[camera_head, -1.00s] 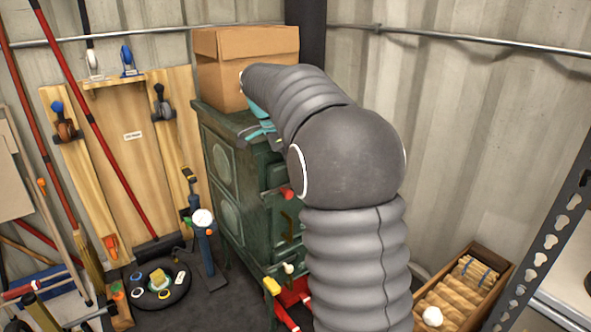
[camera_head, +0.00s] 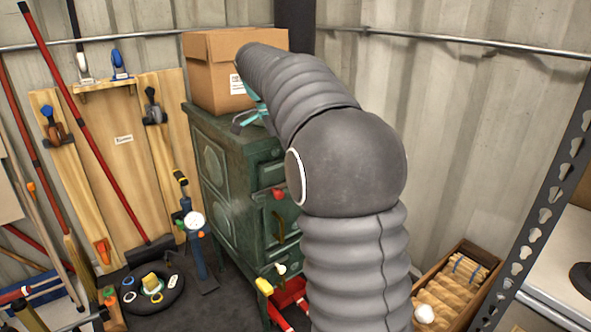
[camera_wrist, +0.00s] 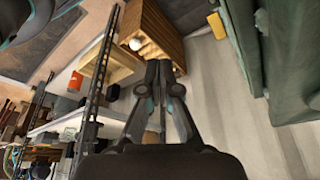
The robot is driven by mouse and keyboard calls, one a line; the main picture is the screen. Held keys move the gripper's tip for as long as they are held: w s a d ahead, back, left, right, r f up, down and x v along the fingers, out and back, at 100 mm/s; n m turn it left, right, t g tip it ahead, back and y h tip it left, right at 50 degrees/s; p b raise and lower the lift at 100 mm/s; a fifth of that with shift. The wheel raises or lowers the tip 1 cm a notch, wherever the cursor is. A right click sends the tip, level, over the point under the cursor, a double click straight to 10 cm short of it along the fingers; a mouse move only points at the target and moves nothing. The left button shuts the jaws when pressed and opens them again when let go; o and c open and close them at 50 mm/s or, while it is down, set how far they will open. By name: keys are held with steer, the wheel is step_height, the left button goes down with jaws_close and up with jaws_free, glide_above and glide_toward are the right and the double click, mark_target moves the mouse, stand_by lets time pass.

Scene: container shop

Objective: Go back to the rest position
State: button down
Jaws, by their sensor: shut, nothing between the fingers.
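My gripper (camera_wrist: 159,78) shows in the wrist view with its dark fingers together and nothing between them. Beyond it are a wooden crate and the corrugated wall, and it touches neither as far as I can see. In the head view my grey arm rises at the centre right and bends over toward the green cabinet. There only a bit of my gripper (camera_head: 250,117) shows, teal and grey, above the cabinet top in front of the cardboard box; its fingertips are mostly hidden by the arm.
The green cabinet (camera_head: 222,178) carries a cardboard box (camera_head: 213,72). A wooden crate (camera_head: 459,280) with rolls stands at the lower right by a metal shelf post (camera_head: 535,215). A tire pump (camera_head: 197,245), a black round tray (camera_head: 172,296) and long-handled tools stand at the left.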

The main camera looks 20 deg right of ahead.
steer(key=shift+w+a+r+p, duration=0.1)
steer(key=shift+w+r+p, duration=0.15)
steer(key=shift+r, duration=0.6)
steer(key=shift+w+a+r+p, duration=0.1)
steer(key=shift+w+r, duration=0.3)
steer(key=shift+r, duration=0.5)
steer(key=shift+w+a+r+p, duration=0.1)
steer(key=shift+w+r+p, duration=0.15)
steer(key=shift+r, duration=0.6)
steer(key=s+a+f+n+t+y, duration=0.2)
steer(key=a+f+n, duration=0.2)
steer(key=f+n, duration=0.75)
steer(key=s+a+f+n+t+y, duration=0.1)
steer(key=s+n, duration=0.4)
steer(key=s, duration=0.8)
steer(key=s+a+f+n+t, duration=0.2)
steer(key=s+a+n+t, duration=0.2)
steer(key=s, duration=1)
steer(key=shift+a+f+n+y, duration=0.2)
steer(key=shift+a+n+y, duration=0.2)
steer(key=shift+a+n, duration=0.7)
